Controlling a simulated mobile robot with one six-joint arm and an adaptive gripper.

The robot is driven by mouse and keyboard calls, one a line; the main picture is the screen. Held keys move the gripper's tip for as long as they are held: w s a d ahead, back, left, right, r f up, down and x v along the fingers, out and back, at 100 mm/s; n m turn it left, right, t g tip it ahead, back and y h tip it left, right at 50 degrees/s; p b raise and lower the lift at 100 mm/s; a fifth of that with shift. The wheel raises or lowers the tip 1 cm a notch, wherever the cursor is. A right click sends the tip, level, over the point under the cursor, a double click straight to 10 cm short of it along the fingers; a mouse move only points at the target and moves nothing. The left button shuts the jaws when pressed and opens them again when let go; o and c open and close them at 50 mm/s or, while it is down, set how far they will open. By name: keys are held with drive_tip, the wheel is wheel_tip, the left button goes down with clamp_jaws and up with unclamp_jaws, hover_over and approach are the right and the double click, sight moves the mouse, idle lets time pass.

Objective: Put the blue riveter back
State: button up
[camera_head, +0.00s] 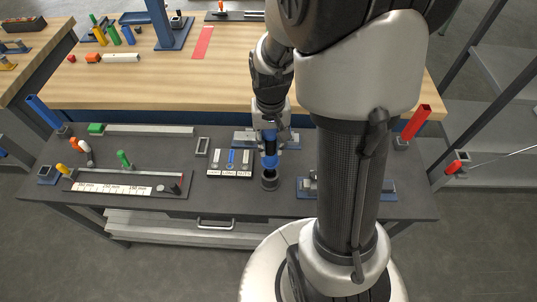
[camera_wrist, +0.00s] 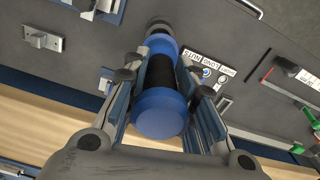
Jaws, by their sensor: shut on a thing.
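The blue riveter (camera_head: 270,161) has a blue body with a black band and stands roughly upright in my gripper (camera_head: 268,137). In the wrist view the riveter (camera_wrist: 159,113) lies between the two fingers of my gripper (camera_wrist: 167,82), which are shut on it. A dark round holder (camera_head: 269,181) stands on the grey bench directly below the riveter's lower end. It also shows in the wrist view (camera_wrist: 158,25), just beyond the riveter's far end. I cannot tell whether that end is inside the holder or just above it.
A black tray with labelled compartments (camera_head: 214,173) lies left of the holder. A blue-based fixture (camera_head: 305,195) lies to its right, and another blue-based fixture (camera_head: 242,141) is behind. A ruler board (camera_head: 120,188) lies on the left. The wooden table (camera_head: 150,90) is behind the bench.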

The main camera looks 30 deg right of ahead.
sight(270, 131)
drive_tip(key=shift+f+b, duration=0.7)
drive_tip(key=shift+f, duration=2.4)
drive_tip(key=shift+f+b, duration=0.45)
drive_tip(key=shift+f, duration=0.1)
drive_tip(key=o, duration=1)
drive_tip(key=shift+r, duration=0.1)
wheel_tip(270, 131, up, 13)
drive_tip(key=p, duration=0.4)
drive_tip(key=s+a+r+n+t, duration=0.1)
drive_tip(key=s+a+r, duration=0.2)
drive_tip(key=s+r, duration=0.1)
drive_tip(key=s+a+r+n+t, duration=0.2)
drive_tip(key=s+a+r, duration=0.2)
drive_tip(key=s+r, duration=0.1)
drive_tip(key=s+a+r+n+t, duration=0.1)
drive_tip(key=s+a+r+n, duration=0.1)
drive_tip(key=s+a+r, duration=0.1)
drive_tip(key=shift+s+a+r+t, duration=0.2)
drive_tip(key=shift+s+r, duration=0.2)
drive_tip(key=shift+r, duration=0.15)
drive_tip(key=shift+s+a+r+t, duration=0.1)
drive_tip(key=shift+s+a+r, duration=0.05)
drive_tip(key=shift+s+r, duration=0.3)
